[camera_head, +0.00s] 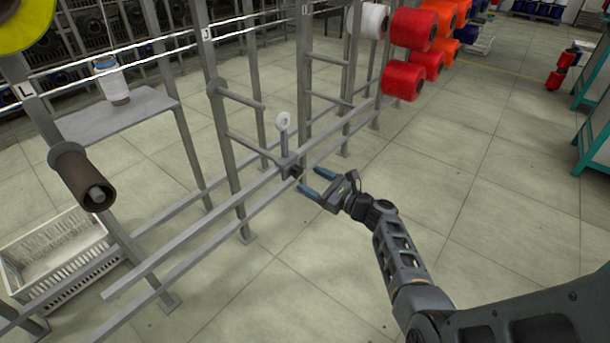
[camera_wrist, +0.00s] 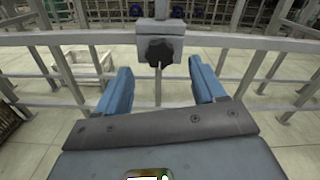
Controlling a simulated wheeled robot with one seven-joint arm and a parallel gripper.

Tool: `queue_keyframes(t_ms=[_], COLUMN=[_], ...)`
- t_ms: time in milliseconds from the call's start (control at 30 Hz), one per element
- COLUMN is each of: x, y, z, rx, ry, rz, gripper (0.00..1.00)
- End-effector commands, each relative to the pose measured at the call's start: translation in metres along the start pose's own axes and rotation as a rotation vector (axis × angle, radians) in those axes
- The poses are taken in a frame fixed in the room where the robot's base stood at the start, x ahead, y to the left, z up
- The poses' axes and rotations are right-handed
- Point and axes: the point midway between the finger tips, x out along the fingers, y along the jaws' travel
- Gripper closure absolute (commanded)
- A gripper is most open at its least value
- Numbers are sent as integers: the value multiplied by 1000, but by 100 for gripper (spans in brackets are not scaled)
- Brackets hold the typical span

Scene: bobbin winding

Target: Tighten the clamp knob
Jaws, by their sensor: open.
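The clamp knob (camera_wrist: 159,53) is a dark lobed knob on the front of a grey clamp block (camera_wrist: 177,28), which sits on a horizontal rail. In the head view the knob (camera_head: 294,172) shows small and dark, below a white ring guide (camera_head: 283,121) on a short post. My gripper (camera_head: 311,182) is open, with two blue fingers pointing at the knob. In the wrist view the fingers (camera_wrist: 157,87) lie to the left and right of the knob and a little short of it, with nothing between them.
Grey horizontal rails (camera_head: 190,235) and uprights of the rack stand beside the gripper. Red spools (camera_head: 403,80) and a white spool (camera_head: 369,21) hang behind. A brown bobbin (camera_head: 82,177) and a white crate (camera_head: 55,255) are at left.

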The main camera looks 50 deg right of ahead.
Motion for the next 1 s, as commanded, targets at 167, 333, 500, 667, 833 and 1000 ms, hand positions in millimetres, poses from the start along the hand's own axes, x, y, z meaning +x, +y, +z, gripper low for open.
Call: queue_keyframes(t_ms=[167,333,500,667,833,1000], x=[-26,-36,-37,-37,-37,-40], y=[0,0,0,0,0,4], z=[0,0,0,0,0,-2], rx=[0,0,0,0,1,-17], ry=[1,0,-1,0,0,16], rz=[-1,1,1,0,0,6], gripper=[31,31,31,31,31,31])
